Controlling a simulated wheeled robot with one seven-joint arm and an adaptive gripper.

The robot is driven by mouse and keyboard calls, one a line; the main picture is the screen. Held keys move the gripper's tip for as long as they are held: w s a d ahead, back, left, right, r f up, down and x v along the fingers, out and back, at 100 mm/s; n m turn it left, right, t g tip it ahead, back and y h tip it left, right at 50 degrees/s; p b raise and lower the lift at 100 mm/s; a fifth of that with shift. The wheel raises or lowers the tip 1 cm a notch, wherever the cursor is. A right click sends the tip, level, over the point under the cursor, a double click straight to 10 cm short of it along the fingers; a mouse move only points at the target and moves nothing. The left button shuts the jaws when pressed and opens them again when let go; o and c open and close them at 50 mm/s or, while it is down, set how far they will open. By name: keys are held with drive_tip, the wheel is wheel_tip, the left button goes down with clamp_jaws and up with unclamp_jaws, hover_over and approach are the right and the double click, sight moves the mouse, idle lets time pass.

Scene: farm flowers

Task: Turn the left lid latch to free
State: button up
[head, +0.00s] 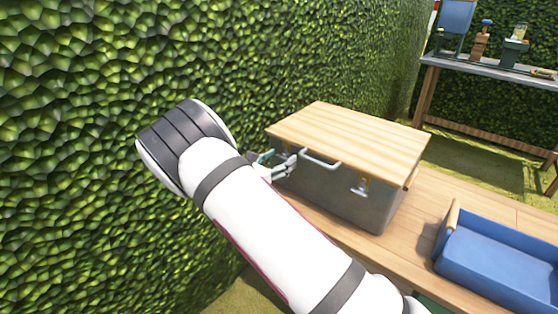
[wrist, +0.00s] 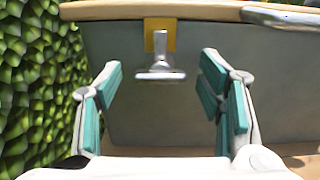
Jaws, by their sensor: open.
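A grey box (head: 332,198) with a pale wooden lid (head: 350,138) stands on a wooden table. The left lid latch (wrist: 160,65) shows in the wrist view as a metal T-shaped piece on a yellow plate, with its crossbar level. My gripper (head: 279,164) is open at the box's front left. In the wrist view its teal-padded fingers stand on either side of the latch, apart from it. In the head view my gripper hides the left latch. The right latch (head: 361,187) hangs on the box front with a yellow mount.
A metal handle (head: 320,160) sticks out from the lid's front edge, right of my gripper. A blue tray (head: 500,262) sits on the table at right. A leafy hedge (head: 90,80) rises close on the left. A workbench (head: 490,68) stands at the back right.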

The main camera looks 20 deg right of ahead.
drive_tip(key=c, duration=1.2)
drive_tip(key=shift+o, duration=0.2)
drive_tip(key=shift+n, duration=0.3)
drive_tip(key=n+p, duration=0.1)
drive_tip(key=n, duration=0.2)
drive_tip(key=shift+a+n+p, duration=0.1)
drive_tip(key=shift+n+p, duration=0.2)
drive_tip(key=shift+p, duration=0.1)
drive_tip(key=n+p, duration=0.1)
drive_tip(key=n, duration=0.3)
drive_tip(key=shift+n, duration=0.3)
drive_tip(key=n, duration=0.4)
drive_tip(key=shift+w+p, duration=0.1)
drive_tip(key=shift+p, duration=0.2)
drive_tip(key=n, duration=0.5)
drive_tip(key=shift+f, duration=0.15)
